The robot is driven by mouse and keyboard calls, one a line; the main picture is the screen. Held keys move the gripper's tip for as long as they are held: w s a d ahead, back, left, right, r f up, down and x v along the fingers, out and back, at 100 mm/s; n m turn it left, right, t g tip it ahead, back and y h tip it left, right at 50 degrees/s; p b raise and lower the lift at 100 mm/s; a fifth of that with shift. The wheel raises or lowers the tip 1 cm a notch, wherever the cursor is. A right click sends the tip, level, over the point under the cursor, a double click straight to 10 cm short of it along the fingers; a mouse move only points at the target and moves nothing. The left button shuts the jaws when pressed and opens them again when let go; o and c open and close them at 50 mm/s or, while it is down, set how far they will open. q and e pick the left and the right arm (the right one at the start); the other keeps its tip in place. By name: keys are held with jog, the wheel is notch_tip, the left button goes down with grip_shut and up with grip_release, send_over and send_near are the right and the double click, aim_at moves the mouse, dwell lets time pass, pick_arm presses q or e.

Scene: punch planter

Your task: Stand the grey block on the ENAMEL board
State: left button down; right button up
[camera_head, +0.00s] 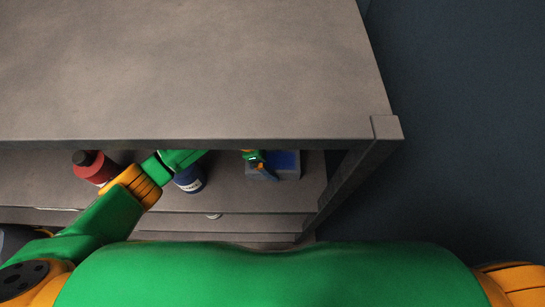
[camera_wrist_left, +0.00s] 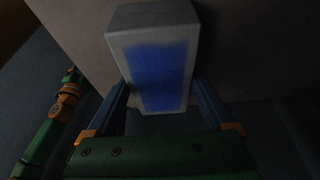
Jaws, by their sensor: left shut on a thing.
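The grey block (camera_head: 289,173) has a blue panel on one face. It is inside the shelf opening in the head view, toward the right end. My left gripper (camera_head: 262,165) reaches in under the top and is shut on it. In the left wrist view the block (camera_wrist_left: 116,40) sits between the two dark fingers of the left gripper (camera_wrist_left: 160,100), its blue panel facing the camera. I cannot tell whether the block touches the shelf. I cannot make out any board marked ENAMEL. My right gripper is not in view.
A red bottle (camera_head: 95,168) and a dark blue bottle (camera_head: 189,180) with a pale label are on the same shelf (camera_head: 232,193), left of the block. The wide shelf top (camera_head: 190,65) overhangs and is bare. A post (camera_head: 345,185) closes the right end.

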aim_at(272, 160)
pick_arm(q)
grip_release()
jog(key=shift+s, duration=0.15)
jog(key=v, duration=0.5)
jog(key=shift+r, duration=0.2)
jog(key=a+b, duration=0.2)
jog(key=a, duration=0.9)
jog(key=shift+a+f+b, duration=0.15)
jog(key=shift+a+b, duration=0.2)
jog(key=shift+b, duration=0.05)
jog(key=shift+a, duration=0.2)
